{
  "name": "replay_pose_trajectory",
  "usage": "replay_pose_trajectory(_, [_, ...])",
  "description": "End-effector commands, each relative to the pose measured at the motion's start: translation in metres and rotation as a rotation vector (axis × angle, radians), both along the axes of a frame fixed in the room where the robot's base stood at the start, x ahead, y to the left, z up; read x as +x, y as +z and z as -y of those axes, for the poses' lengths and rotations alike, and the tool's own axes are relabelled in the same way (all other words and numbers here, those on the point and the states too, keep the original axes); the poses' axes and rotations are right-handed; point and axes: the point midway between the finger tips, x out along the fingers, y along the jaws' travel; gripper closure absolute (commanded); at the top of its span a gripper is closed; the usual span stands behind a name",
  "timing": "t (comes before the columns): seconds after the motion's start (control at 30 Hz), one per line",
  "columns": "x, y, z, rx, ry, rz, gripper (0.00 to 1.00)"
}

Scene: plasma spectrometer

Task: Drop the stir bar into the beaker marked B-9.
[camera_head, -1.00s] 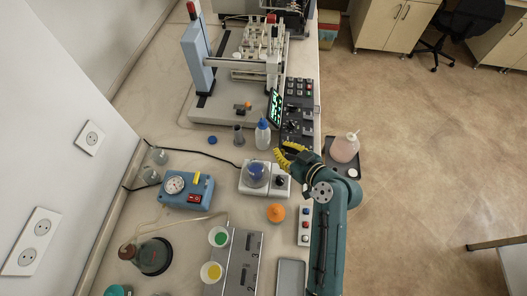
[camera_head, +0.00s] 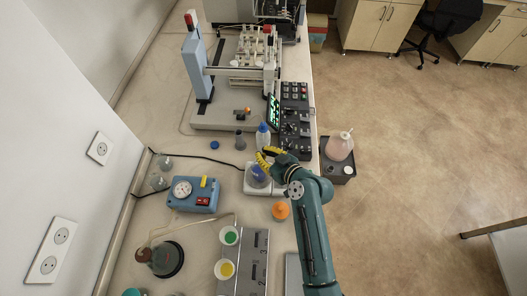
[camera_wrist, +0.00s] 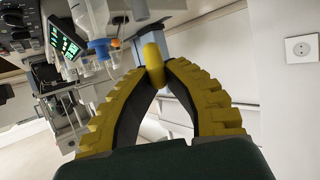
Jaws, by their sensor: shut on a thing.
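My gripper (camera_head: 266,155) is above the back of a white hotplate stirrer. In the wrist view its two yellow ribbed fingers (camera_wrist: 153,75) meet at the tips on a small yellow rounded bar (camera_wrist: 153,60), which looks like the stir bar. A glass beaker with blue contents (camera_head: 257,175) stands on the white stirrer (camera_head: 252,190), just below and left of the fingertips, partly covered by them. No B-9 mark is legible on it. The bar itself cannot be made out in the head view.
A white bottle with a blue cap (camera_head: 262,136) and a grey bottle (camera_head: 240,140) stand just behind. An orange object (camera_head: 281,210) is in front. A blue gauge box (camera_head: 194,194) is left. A jug (camera_head: 340,146) sits on a dark stand at right.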

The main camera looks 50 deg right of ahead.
Motion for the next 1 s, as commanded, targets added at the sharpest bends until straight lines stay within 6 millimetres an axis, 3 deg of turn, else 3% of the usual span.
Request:
replay_pose_trajectory(0.17, [0.000,0.001,0.000,-0.001,0.000,0.001,1.00])
replay_pose_trajectory(0.2, [0.000,0.001,0.000,-0.001,0.000,0.001,0.84])
replay_pose_trajectory(0.33, [0.000,0.001,0.000,-0.001,0.000,0.001,0.60])
replay_pose_trajectory(0.7, [-0.006,0.003,0.000,0.000,-0.001,0.001,0.59])
replay_pose_trajectory(0.87, [-0.035,0.015,-0.002,-0.001,-0.004,0.001,0.59])
replay_pose_trajectory(1.0, [-0.069,0.028,-0.004,-0.001,-0.004,0.000,0.59])
